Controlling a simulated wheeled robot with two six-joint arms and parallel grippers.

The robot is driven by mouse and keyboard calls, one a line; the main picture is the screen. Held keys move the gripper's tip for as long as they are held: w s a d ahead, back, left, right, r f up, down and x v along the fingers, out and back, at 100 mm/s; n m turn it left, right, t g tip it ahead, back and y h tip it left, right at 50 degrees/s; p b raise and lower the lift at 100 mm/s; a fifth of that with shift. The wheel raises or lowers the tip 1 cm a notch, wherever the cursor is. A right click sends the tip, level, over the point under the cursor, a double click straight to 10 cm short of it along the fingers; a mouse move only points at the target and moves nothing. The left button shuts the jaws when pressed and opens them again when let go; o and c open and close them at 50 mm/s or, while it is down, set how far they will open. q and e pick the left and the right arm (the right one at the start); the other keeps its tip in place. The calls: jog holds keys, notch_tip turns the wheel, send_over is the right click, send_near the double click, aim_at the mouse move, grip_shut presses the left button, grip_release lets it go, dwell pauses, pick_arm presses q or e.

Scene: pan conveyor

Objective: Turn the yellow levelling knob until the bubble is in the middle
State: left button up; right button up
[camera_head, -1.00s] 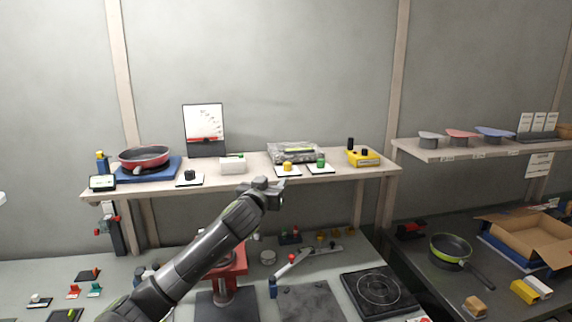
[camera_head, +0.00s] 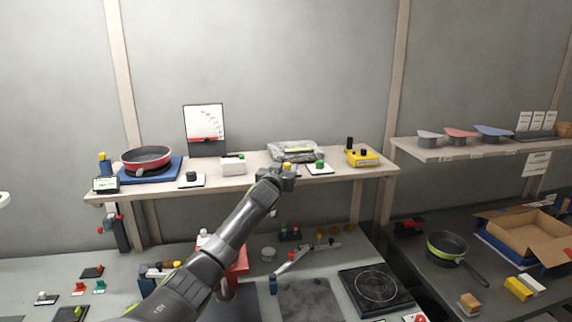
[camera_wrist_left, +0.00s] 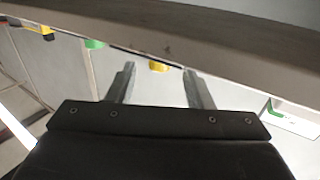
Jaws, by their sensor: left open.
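The yellow knob (camera_wrist_left: 158,66) shows in the left wrist view, between and just beyond my left fingertips (camera_wrist_left: 158,78), partly cut off by the shelf edge. In the head view my left gripper (camera_head: 287,174) is at the shelf's front edge and covers most of the knob and its white plate; only a bit of yellow (camera_head: 286,165) shows. The gripper is open, with nothing between its fingers that I can see touching. A clear level housing with a yellow-green vial (camera_head: 298,150) stands behind the knob. The bubble is too small to make out. My right gripper is out of view.
The wooden shelf's front edge (camera_head: 345,175) runs beside the gripper.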

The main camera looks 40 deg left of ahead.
aim_at(287, 167)
pick_arm(q)
jog(key=shift+x, duration=1.1)
jog(key=c, duration=1)
jog(key=n+g+y+b, duration=0.1)
jog(key=b, duration=0.3)
jog(key=n+y+b, duration=0.1)
jog(key=y+b, duration=0.1)
jog(key=b, duration=0.3)
jog(key=shift+w+d+f+g, duration=0.1)
jog(key=shift+d+f+g, duration=0.15)
jog(key=shift+g, duration=0.15)
jog(key=shift+r+n+y+b, duration=0.15)
jog(key=shift+n+y+b, duration=0.45)
jog(key=shift+g, duration=0.3)
jog(key=o, duration=1)
